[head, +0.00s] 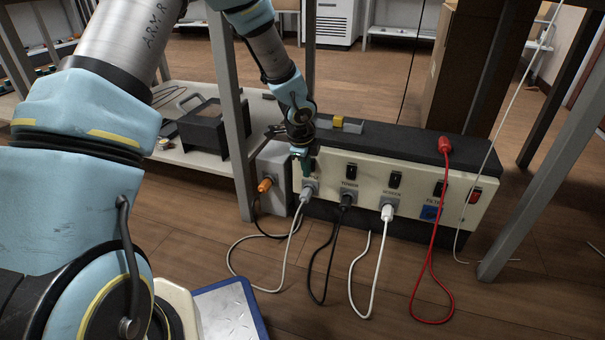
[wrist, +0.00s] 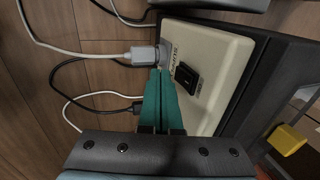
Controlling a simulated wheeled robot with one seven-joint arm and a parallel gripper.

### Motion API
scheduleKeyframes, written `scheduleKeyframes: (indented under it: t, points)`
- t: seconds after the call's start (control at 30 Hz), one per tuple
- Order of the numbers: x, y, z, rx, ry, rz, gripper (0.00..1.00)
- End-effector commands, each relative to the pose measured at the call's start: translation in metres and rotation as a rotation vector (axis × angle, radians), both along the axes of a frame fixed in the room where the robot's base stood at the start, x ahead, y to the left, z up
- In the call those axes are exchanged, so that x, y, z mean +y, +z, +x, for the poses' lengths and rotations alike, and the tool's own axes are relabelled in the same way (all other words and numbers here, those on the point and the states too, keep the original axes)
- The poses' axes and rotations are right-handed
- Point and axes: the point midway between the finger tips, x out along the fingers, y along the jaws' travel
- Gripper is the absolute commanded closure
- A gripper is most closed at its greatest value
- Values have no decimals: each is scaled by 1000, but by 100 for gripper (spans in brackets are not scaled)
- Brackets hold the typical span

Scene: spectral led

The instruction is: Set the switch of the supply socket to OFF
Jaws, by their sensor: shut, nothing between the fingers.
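A long cream panel (head: 365,178) with a dark top carries a row of sockets, each with a black rocker switch. My gripper (head: 306,168) is at its left end, in front of the leftmost socket, and hides that socket's switch in the head view. In the wrist view the teal fingers of my gripper (wrist: 158,74) are shut and empty. Their tips are beside a grey plug (wrist: 143,54) and a small printed label. The black switch (wrist: 187,78) lies just right of the fingertips, apart from them as far as I can see. Its setting is unclear.
A black plug (head: 346,200) and a white plug (head: 387,213) sit in neighbouring sockets, their cables looping on the floor. A red plug (head: 445,146) rests on the panel's top, its cable hanging in front. A yellow block (head: 338,120) stands behind. Table legs (head: 233,120) flank the panel.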

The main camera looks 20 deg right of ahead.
Motion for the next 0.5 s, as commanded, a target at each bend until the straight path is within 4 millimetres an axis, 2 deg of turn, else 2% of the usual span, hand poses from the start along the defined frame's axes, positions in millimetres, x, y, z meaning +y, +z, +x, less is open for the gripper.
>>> scheduleKeyframes:
  t: [0.13,0.5]
  points:
    - [-5,-1,6,0,2,0,100]
    - [-6,0,7,1,1,0,100]
